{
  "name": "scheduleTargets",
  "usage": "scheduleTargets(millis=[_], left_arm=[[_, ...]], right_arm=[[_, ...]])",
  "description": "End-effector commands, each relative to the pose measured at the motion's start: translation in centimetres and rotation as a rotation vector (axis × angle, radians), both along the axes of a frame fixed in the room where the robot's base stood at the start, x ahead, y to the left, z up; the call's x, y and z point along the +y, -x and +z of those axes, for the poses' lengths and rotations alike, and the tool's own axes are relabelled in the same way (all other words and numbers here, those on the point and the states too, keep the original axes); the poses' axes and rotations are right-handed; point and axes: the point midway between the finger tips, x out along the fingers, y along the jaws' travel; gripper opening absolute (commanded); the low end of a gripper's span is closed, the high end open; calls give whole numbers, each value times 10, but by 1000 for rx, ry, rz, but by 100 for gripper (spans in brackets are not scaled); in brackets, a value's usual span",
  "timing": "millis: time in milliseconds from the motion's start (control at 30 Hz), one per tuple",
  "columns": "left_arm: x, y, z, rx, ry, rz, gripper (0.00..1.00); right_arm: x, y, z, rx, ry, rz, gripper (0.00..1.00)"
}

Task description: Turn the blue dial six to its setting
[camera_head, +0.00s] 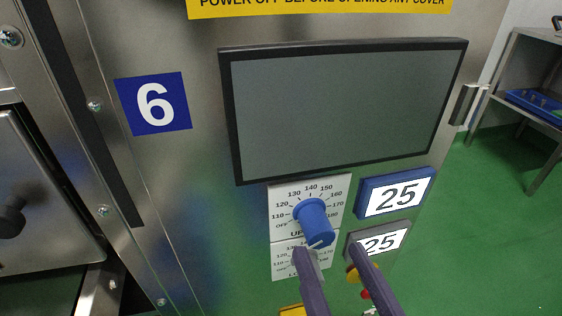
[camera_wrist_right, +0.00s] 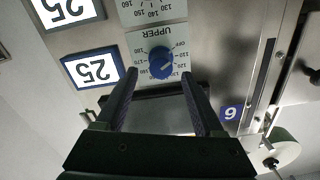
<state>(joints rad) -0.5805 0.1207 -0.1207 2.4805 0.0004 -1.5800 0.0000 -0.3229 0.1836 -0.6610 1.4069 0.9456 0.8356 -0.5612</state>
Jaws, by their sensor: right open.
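The blue dial (camera_head: 314,222) sticks out of a white scale plate (camera_head: 341,185) marked OFF and 110 upward, under the screen. A blue sign with a white 6 (camera_head: 152,103) is on the panel to the left. The dial also shows in the right wrist view (camera_wrist_right: 162,62), where its plate reads UPPER. I cannot read its pointer's setting surely. My right gripper (camera_head: 333,250) is open, its two fingertips just below the dial in the head view. In the wrist view the fingertips (camera_wrist_right: 159,74) lie either side of the dial, apparently not gripping it. My left gripper is not in view.
A blue-framed display (camera_head: 396,193) reads 25, with a grey-framed 25 display (camera_head: 378,241) below it. A lower dial plate (camera_head: 285,262) is partly hidden by my finger. The dark screen (camera_head: 345,105) is above. Red and yellow buttons sit behind my right finger. Green floor is open at right.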

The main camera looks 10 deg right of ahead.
Motion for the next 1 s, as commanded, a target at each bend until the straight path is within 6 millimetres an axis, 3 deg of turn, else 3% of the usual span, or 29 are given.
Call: scheduleTargets(millis=[233, 600, 1000], left_arm=[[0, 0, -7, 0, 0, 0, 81], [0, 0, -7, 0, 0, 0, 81], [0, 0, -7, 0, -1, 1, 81]], right_arm=[[2, -37, -1, -1, 0, 0, 70], [2, -45, 0, 1, 0, 0, 70], [2, -45, 0, 1, 0, 0, 26]])
